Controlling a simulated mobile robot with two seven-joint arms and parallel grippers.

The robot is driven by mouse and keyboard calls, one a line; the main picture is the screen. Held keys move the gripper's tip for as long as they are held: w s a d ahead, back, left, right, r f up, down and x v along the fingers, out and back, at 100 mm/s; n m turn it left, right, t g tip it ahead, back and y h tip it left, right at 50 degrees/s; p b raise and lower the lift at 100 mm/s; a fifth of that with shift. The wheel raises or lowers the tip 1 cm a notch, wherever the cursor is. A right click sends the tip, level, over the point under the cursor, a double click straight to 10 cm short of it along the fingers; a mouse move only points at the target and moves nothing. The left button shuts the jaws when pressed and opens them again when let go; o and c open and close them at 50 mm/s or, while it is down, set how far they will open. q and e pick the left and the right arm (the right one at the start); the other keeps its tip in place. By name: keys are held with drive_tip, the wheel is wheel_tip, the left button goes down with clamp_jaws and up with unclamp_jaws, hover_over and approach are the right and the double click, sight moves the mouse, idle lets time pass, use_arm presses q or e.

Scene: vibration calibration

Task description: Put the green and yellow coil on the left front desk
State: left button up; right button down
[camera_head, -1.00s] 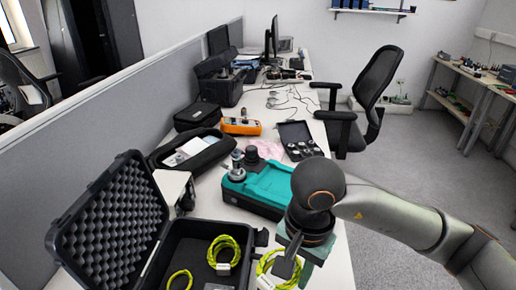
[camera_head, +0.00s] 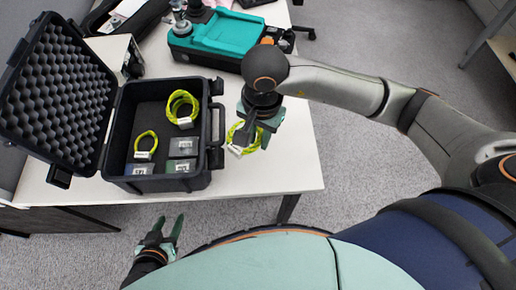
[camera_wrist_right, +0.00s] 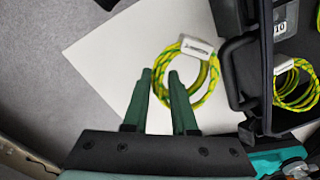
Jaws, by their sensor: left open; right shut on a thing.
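A green and yellow coil (camera_head: 236,140) with a white label is at the right front part of the white desk, right of the black case. My right gripper (camera_head: 254,138) is over it and partly hides it. In the right wrist view the coil (camera_wrist_right: 205,92) passes at the fingertips of my right gripper (camera_wrist_right: 163,80), which is shut on its near side. I cannot tell whether the coil touches the desk. My left gripper (camera_head: 168,232) is open and empty, low in front of the desk's front edge.
An open black case (camera_head: 215,128) with a foam lid stands on the desk (camera_head: 290,150). It holds a larger coil (camera_head: 174,103), a smaller coil (camera_head: 146,144) and small grey blocks (camera_head: 182,147). A teal device (camera_head: 222,38) stands behind. The desk's right front corner is bare.

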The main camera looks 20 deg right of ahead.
sight(258, 159)
wheel_tip(258, 159, down, 7)
drive_tip(key=shift+f, duration=0.15)
idle(0.4)
drive_tip(key=shift+f+b, duration=0.15)
drive_tip(key=shift+b, duration=0.2)
drive_tip(key=c, duration=0.7)
unclamp_jaws()
drive_tip(key=r, duration=0.6)
drive_tip(key=r+p, duration=0.1)
drive_tip(key=r, duration=0.5)
drive_tip(key=shift+s+d+r, duration=0.15)
drive_tip(key=shift+s+d, duration=0.05)
